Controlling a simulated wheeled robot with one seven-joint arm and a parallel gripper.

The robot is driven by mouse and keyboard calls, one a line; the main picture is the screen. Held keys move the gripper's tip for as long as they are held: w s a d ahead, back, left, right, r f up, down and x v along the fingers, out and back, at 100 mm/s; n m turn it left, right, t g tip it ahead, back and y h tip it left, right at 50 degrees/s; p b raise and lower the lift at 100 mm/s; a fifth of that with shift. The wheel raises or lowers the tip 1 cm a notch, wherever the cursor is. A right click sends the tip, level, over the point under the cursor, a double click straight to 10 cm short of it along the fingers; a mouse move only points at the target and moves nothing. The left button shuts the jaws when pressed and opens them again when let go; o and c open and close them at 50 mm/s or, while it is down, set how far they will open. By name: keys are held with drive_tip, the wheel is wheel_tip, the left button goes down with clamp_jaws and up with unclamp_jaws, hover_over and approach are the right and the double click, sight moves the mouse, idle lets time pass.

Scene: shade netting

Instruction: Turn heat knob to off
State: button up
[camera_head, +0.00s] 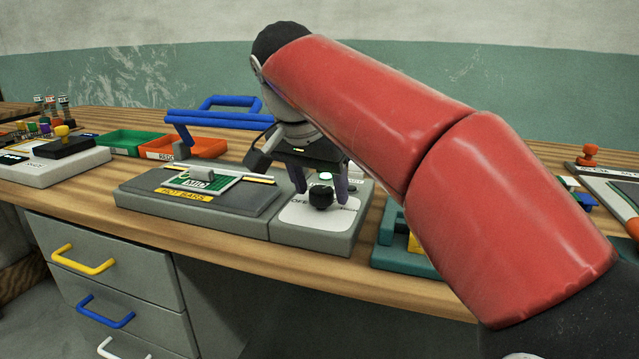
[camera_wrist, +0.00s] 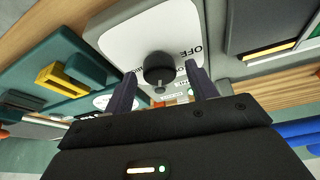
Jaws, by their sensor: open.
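The heat knob (camera_head: 321,197) is a small round black knob on a white plate on the grey heater unit's right section (camera_head: 300,236). The knob (camera_wrist: 158,68) also shows in the wrist view, with a light mark at its lower edge. Lettering reading OFF (camera_wrist: 189,52) is on the plate to its right there, and to its left in the head view. The mark appears to point away from OFF. My gripper (camera_head: 320,184) is open, its fingers just above and on either side of the knob. In the wrist view my gripper's fingertips (camera_wrist: 160,76) flank it, with no clear contact.
A hot-bars plate (camera_head: 140,191) with a green card and a raised blue-handled lever (camera_head: 215,119) adjoins on the left. A teal fixture (camera_head: 392,240) stands close on the right. Green (camera_head: 108,143) and orange (camera_head: 205,143) trays lie further back.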

drive_tip(key=c, duration=1)
drive_tip(key=shift+n, duration=0.4)
drive_tip(key=n+y, duration=0.1)
drive_tip(key=n, duration=0.1)
drive_tip(key=n+y, duration=0.1)
drive_tip(key=n, duration=0.1)
drive_tip(key=shift+d+n+t, duration=0.15)
drive_tip(key=shift+n+t, duration=0.15)
drive_tip(key=n+y, duration=0.1)
drive_tip(key=n, duration=0.3)
drive_tip(key=shift+d+n+y, duration=0.1)
drive_tip(key=shift+n+y, duration=0.2)
drive_tip(key=shift+y, duration=0.1)
drive_tip(key=n+g+y, duration=0.1)
drive_tip(key=n, duration=0.3)
drive_tip(key=shift+w+d+n, duration=0.1)
drive_tip(key=shift+n, duration=0.2)
drive_tip(key=n+g, duration=0.1)
drive_tip(key=n, duration=0.1)
drive_tip(key=n+g+y, duration=0.1)
drive_tip(key=n, duration=0.2)
drive_tip(key=shift+w+d+y, duration=0.1)
drive_tip(key=shift+y, duration=0.2)
drive_tip(key=shift+n, duration=0.3)
